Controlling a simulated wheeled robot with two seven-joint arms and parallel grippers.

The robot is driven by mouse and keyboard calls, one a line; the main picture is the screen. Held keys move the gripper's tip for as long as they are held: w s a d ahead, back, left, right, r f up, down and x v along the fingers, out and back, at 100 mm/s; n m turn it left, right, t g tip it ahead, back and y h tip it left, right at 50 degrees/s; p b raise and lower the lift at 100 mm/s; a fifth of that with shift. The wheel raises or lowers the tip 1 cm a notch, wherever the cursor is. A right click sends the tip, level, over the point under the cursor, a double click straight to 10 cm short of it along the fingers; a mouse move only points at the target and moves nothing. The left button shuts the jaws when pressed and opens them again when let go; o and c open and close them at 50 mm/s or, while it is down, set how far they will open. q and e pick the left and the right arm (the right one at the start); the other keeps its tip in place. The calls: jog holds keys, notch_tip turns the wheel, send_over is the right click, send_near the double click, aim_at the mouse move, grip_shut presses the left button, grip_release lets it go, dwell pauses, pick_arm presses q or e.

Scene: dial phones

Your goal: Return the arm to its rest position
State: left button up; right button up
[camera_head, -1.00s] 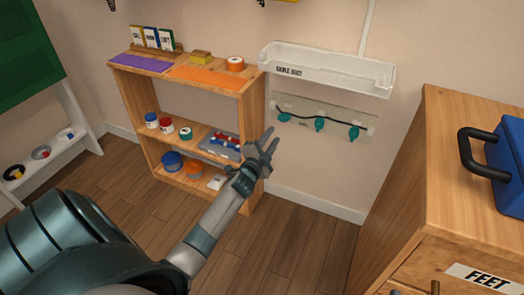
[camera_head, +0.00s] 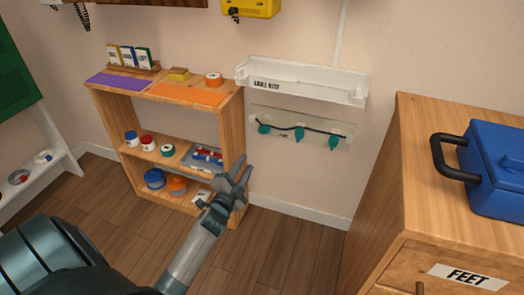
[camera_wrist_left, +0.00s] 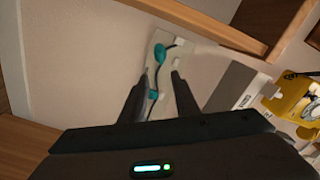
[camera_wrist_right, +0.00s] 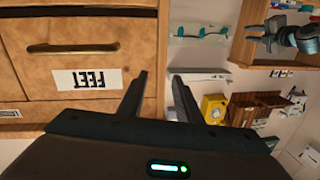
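My left gripper (camera_head: 238,175) reaches up from the bottom of the head view, in front of the right side of the wooden shelf. Its two dark fingers are spread with nothing between them. In the left wrist view the open left gripper (camera_wrist_left: 160,78) faces the wall panel with the cable from a distance. My right gripper is outside the head view. In the right wrist view the right gripper (camera_wrist_right: 160,77) has its fingers apart and empty, near the drawer front labelled FEET (camera_wrist_right: 80,48).
The wooden shelf (camera_head: 234,115) holds tape, jars and mats. A white cable tray (camera_head: 310,85) and a panel with teal clips (camera_head: 283,118) are on the wall. A wooden cabinet (camera_head: 415,190) with a blue toolbox (camera_head: 495,165) stands right. A yellow phone (camera_head: 255,7) hangs above.

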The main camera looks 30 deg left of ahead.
pick_arm(q)
jog(key=shift+d, duration=0.1)
